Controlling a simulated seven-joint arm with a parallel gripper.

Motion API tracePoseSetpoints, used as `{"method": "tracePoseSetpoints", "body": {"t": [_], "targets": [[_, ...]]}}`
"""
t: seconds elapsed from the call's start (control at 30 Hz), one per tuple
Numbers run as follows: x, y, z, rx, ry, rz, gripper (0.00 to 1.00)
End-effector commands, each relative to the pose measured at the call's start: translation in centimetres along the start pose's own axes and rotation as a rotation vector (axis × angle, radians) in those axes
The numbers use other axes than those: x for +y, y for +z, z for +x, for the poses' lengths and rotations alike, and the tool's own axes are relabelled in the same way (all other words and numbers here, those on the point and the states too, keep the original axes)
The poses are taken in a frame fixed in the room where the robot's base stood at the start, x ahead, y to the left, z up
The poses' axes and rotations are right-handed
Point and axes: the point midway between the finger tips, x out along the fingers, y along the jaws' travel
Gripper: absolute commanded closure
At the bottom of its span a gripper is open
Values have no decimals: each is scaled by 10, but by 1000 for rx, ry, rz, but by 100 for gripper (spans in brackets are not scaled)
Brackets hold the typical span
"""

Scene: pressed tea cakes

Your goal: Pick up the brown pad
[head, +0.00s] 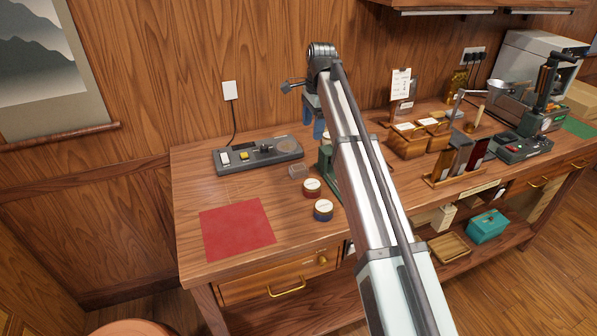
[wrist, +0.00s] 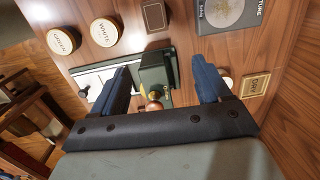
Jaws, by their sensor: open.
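My gripper (wrist: 164,76) is open in the wrist view, with its two blue fingers apart and nothing held between them. In the head view my gripper (head: 316,120) is partly hidden by my arm, above the back of the bench. A green device with brass parts (wrist: 154,68) lies beyond the fingers. Several upright flat pieces stand in a wooden rack (head: 442,183); a brownish one (head: 443,160) is at its left, a dark one in the middle and a red one at its right. I cannot tell for certain whether the brownish piece is the brown pad. My gripper is well left of the rack.
A red mat (head: 237,230) lies at the bench's front left. Two jars (head: 312,188) stand near my arm, lids reading GREEN (wrist: 62,40) and WHITE (wrist: 105,32) in the wrist view. A grey meter panel (head: 258,155) lies behind. Wooden boxes (head: 407,145) stand right of my arm.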

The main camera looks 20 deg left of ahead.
Motion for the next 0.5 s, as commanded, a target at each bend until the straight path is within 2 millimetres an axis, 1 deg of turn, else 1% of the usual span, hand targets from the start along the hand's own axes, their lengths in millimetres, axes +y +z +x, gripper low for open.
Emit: {"method": "tracePoseSetpoints", "body": {"t": [0.03,0.1,0.2,0.37,0.5], "targets": [[-4,18,3,6,15,-14,23],[-7,30,9,32,27,-13,23],[-10,43,13,55,38,-15,23],[-10,49,19,70,44,-12,23],[-9,48,31,71,44,-12,23]]}}
